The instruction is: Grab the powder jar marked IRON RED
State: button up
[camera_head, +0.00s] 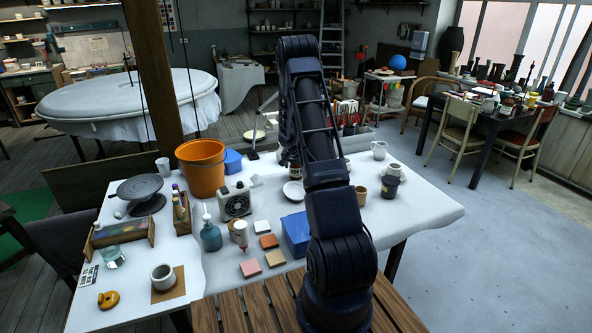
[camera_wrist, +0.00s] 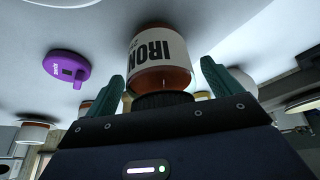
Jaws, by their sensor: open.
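The powder jar marked IRON (camera_wrist: 157,48) shows in the wrist view, with a white label, a red-brown body and a dark ribbed lid turned toward my gripper. The rest of its marking is not readable. My gripper (camera_wrist: 162,72) is open, with one teal finger on each side of the jar. Small gaps show between the fingers and the jar, so it does not look clamped. In the head view my arm reaches over the white-covered table (camera_head: 420,211) and hides my gripper and most of what is around it.
A purple tool (camera_wrist: 67,67) lies beside the jar in the wrist view. In the head view, a white plate (camera_head: 293,191), a heater-like box (camera_head: 235,204), a blue box (camera_head: 296,232) and an orange bucket (camera_head: 202,167) stand left of my arm. Cups stand right; the right front table is clear.

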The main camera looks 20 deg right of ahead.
jog(key=shift+f, duration=0.15)
jog(key=shift+c, duration=0.4)
jog(key=c, duration=1.1)
jog(key=shift+c, duration=0.9)
jog(key=shift+w+r, duration=0.1)
jog(key=shift+r, duration=0.1)
